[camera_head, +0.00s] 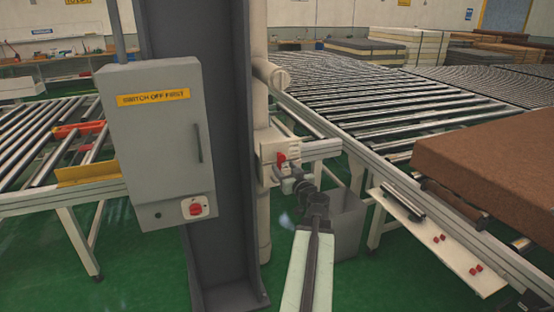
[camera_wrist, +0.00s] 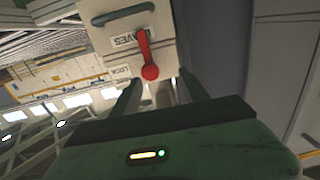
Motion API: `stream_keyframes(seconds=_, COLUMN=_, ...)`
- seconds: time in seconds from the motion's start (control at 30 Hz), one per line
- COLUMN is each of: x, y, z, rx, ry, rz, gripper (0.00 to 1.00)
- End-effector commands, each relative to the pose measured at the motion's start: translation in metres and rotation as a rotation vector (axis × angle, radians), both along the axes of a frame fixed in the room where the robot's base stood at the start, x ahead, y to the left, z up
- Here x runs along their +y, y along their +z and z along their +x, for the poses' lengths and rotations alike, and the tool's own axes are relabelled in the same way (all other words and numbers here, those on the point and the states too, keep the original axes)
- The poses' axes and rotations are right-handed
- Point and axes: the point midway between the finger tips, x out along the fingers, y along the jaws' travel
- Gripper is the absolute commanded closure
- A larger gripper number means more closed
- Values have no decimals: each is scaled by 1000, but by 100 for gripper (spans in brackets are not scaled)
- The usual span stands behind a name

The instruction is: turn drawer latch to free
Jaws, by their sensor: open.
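The drawer latch is a red lever with a round knob (camera_wrist: 149,70), mounted on the pale front of a small drawer box (camera_wrist: 103,42). In the wrist view the lever points down the picture, its knob beside a label reading "LOCK". Another label, ending in "AVES", is partly covered by the lever. A grey drawer handle (camera_wrist: 122,14) is above it. My gripper (camera_wrist: 160,88) is open, its fingers pointing toward the box on either side below the knob; contact cannot be told. In the head view the red latch (camera_head: 281,159) shows just beyond my gripper (camera_head: 284,178).
A dark column (camera_head: 215,200) and a grey switch cabinet (camera_head: 150,140) stand left of the drawer box. A grey bin (camera_head: 348,225) is to the right of my arm. Roller conveyors (camera_head: 400,100) and a brown mattress (camera_head: 490,160) fill the right side.

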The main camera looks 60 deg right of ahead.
Motion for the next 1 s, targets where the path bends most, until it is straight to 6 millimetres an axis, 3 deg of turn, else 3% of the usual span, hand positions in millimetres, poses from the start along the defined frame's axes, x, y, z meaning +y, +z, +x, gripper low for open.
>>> stream_keyframes(seconds=0.1, x=-14, y=3, z=-18, rx=-11, ry=-44, rz=-15, gripper=47)
stream_keyframes(seconds=0.27, x=-18, y=4, z=-17, rx=-11, ry=-47, rz=-15, gripper=47)
stream_keyframes(seconds=0.7, x=-61, y=3, z=36, rx=-11, ry=-48, rz=-14, gripper=47)
stream_keyframes(seconds=1.0, x=-63, y=3, z=40, rx=-11, ry=-50, rz=-14, gripper=50)
